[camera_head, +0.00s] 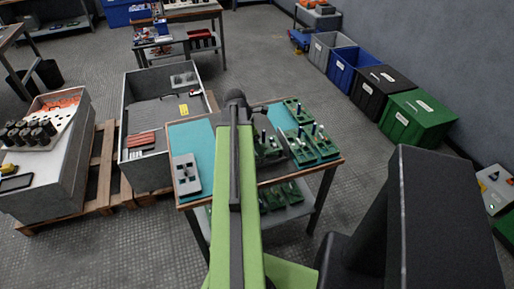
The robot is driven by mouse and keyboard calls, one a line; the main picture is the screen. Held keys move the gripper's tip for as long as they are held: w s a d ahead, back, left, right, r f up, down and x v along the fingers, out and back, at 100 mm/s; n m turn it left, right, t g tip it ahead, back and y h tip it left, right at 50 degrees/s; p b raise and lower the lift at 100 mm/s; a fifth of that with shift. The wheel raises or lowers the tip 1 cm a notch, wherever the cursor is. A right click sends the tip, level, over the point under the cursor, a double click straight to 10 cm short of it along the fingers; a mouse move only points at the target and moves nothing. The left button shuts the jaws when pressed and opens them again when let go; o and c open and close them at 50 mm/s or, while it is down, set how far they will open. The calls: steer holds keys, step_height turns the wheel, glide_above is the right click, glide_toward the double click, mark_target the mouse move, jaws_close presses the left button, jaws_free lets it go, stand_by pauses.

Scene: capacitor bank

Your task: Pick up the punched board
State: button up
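A small light grey board (186,174) with a few dark spots, which may be holes or knobs, lies at the front left of the teal-topped table. A larger white panel (72,118) with dark round holes sits on the grey box at the far left, with black cylinders standing at its front. I cannot tell for certain which one is the punched board. My green arm reaches forward over the table. My gripper (236,98) is a dark shape at its far end, right of and beyond the light grey board, apart from it. Its fingers cannot be made out.
Green circuit boards (314,145) with upright parts crowd the table's right side; more lie on its lower shelf. A grey open bin (132,93) on a wooden pallet (104,160) stands left of the table. Coloured crates (420,118) line the right wall.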

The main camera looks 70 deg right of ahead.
step_height(320, 180, up, 10)
steer(key=p, duration=1)
